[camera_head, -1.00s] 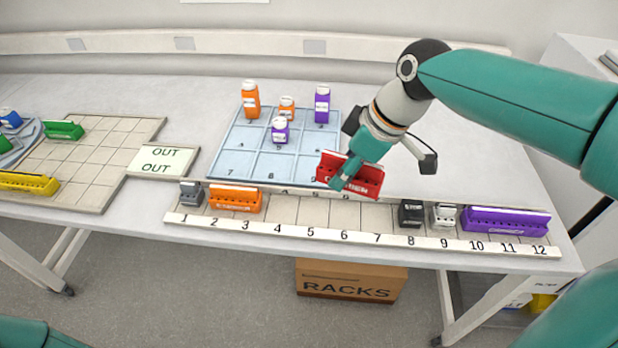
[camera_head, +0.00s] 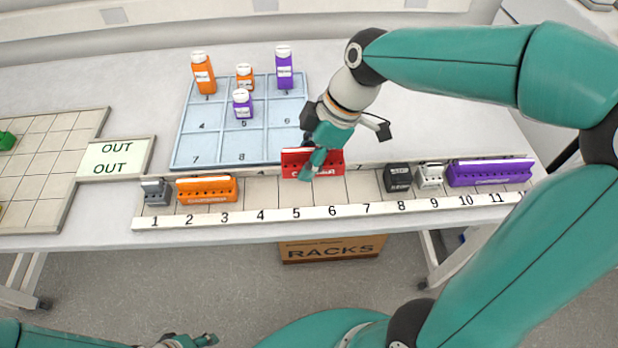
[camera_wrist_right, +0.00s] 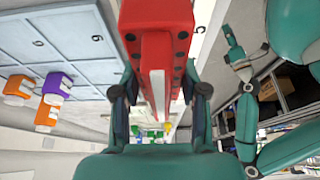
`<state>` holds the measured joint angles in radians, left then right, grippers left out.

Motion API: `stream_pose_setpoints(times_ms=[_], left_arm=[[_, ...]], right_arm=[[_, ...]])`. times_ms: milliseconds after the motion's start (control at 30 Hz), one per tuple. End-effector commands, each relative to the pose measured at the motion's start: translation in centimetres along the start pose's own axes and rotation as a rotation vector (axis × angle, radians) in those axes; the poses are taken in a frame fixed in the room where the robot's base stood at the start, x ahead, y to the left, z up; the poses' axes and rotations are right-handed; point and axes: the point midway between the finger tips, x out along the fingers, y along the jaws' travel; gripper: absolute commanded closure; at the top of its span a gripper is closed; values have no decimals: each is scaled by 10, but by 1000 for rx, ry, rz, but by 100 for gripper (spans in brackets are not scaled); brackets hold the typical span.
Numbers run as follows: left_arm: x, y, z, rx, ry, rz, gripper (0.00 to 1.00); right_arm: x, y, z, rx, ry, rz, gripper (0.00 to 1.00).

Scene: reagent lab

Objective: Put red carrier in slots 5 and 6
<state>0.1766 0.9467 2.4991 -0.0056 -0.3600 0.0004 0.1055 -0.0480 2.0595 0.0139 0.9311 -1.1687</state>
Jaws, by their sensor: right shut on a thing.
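The red carrier (camera_head: 328,166) is held level in my right gripper (camera_head: 313,165), over the back edge of the numbered rack (camera_head: 262,190), in line with slots 5 and 6. The bare floor of those slots shows in front of it; its exact height is unclear. In the right wrist view the red carrier (camera_wrist_right: 158,60) sits between the two fingers of my right gripper (camera_wrist_right: 160,100). My left gripper (camera_head: 190,341) is at the bottom edge of the head view, far from the rack; in the wrist view its fingers look spread and empty.
An orange carrier (camera_head: 206,190) fills slots 2 and 3, with a grey one (camera_head: 156,192) in slot 1. Black (camera_head: 397,178), light grey (camera_head: 430,175) and purple (camera_head: 490,172) carriers stand right. Slots 4 and 7 look empty. A blue tray (camera_head: 207,120) with bottles lies behind.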

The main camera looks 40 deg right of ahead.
Motion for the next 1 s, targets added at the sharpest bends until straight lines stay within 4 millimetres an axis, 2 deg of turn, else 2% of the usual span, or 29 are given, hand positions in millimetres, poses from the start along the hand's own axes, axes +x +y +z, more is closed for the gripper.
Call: stream_pose_setpoints(times_ms=[100,267,533,967,1000], left_arm=[[0,0,0,0,0,0,60],[1,0,0,0,0,0,60],[2,-1,0,0,1,0,60],[5,-2,0,0,1,0,60],[4,-1,0,0,0,0,60]], right_arm=[[18,0,7,1,-1,-2,96],[27,0,10,-2,0,0,96],[60,0,24,0,-1,-3,96],[68,0,27,-3,0,1,96],[66,0,26,-3,0,1,50]])
